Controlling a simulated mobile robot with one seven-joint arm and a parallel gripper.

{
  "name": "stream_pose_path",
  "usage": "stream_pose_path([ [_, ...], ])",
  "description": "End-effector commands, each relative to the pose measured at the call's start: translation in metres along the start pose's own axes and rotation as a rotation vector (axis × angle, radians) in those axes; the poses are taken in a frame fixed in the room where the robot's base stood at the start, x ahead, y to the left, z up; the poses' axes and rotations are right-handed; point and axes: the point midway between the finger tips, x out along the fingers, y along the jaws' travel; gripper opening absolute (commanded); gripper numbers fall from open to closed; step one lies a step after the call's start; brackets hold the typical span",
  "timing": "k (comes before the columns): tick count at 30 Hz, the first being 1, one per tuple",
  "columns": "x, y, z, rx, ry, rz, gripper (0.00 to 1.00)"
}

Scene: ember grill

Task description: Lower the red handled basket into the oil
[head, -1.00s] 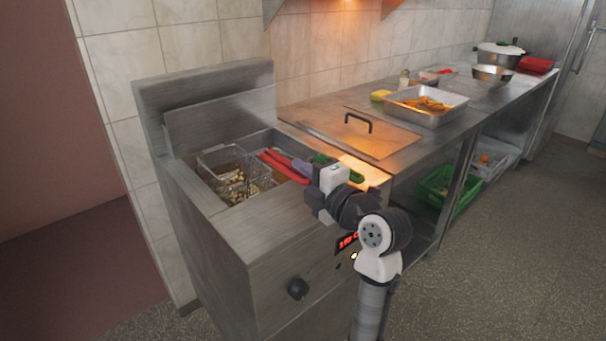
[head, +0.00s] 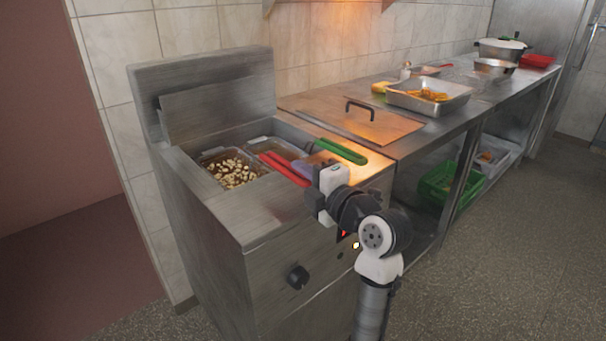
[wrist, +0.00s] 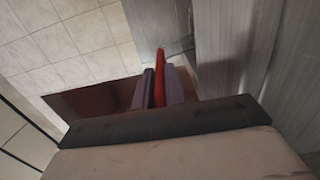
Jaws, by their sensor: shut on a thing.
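The red handle (head: 285,168) of the basket runs from the fryer's left well toward my gripper (head: 303,170). My gripper is shut on this handle; in the wrist view the red handle (wrist: 159,85) shows between the two purple-grey fingers. The basket (head: 232,170), filled with pale food pieces, sits low in the left well, its top about level with the well's rim. The oil level around it is hard to make out. My wrist covers the handle's near end.
A green handle (head: 341,151) lies over the fryer's right side, just beyond my gripper. The fryer's back panel (head: 218,105) rises behind the wells.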

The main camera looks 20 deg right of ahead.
Motion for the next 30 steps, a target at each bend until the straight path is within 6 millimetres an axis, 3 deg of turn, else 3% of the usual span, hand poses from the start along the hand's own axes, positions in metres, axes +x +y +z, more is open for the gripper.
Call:
stream_pose_path([
  [28, 0.0, -0.014, 0.0, -0.001, 0.0, 0.004, 0.0],
  [29, 0.0, -0.013, 0.0, -0.001, 0.0, 0.004, 0.17],
  [30, 0.0, -0.013, 0.0, -0.001, 0.0, 0.004, 0.22],
])
